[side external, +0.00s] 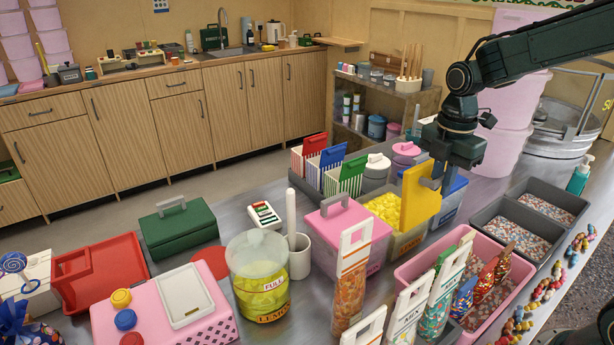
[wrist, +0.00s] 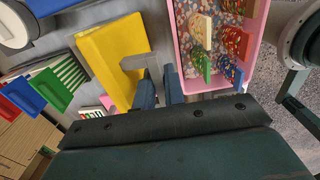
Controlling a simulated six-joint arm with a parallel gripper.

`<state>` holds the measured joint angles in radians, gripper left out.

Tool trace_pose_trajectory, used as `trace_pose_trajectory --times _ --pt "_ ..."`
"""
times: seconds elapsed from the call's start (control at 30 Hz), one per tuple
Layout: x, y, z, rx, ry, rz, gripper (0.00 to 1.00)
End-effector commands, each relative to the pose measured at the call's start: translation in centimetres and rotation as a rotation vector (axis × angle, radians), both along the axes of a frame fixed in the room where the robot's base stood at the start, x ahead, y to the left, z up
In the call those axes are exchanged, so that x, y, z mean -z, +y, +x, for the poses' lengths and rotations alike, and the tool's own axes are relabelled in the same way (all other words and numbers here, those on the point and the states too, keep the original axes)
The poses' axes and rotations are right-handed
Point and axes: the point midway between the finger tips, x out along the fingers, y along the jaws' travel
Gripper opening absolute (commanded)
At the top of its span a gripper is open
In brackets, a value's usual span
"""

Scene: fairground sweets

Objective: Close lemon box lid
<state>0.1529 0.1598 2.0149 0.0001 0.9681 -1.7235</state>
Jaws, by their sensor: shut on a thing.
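The lid also fills the upper left of the wrist view (wrist: 108,58). A grey handle (wrist: 133,62) sticks out from the lid's face. My gripper (side external: 436,184) is beside the lid, shut on this handle. Its blue-grey fingers show in the wrist view (wrist: 158,90); the exact contact is partly hidden.
A pink box (side external: 345,235) with a grey handle stands left of the lemon box. A blue-lidded box (side external: 453,195) is behind the lid. A pink tray (side external: 405,275) with sweet bags lies in front. Striped boxes (side external: 312,165) stand behind.

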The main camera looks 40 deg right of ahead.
Motion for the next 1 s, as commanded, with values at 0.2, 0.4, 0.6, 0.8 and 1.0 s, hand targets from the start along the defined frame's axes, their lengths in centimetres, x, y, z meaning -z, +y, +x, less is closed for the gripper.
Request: trace_pose_trajectory --times 0.2,0.4,0.6,0.8,1.0 --pt "-0.1 0.0 0.2 0.000 -0.003 -0.001 0.03" --pt "-0.2 0.0 1.4 -0.001 -0.002 0.000 0.04" --pt "-0.4 0.0 3.0 -0.001 -0.003 0.000 0.05" --pt "-0.5 0.0 3.7 -0.001 -0.002 0.000 0.06" --pt "-0.5 0.0 3.9 -0.001 -0.003 0.000 0.06"
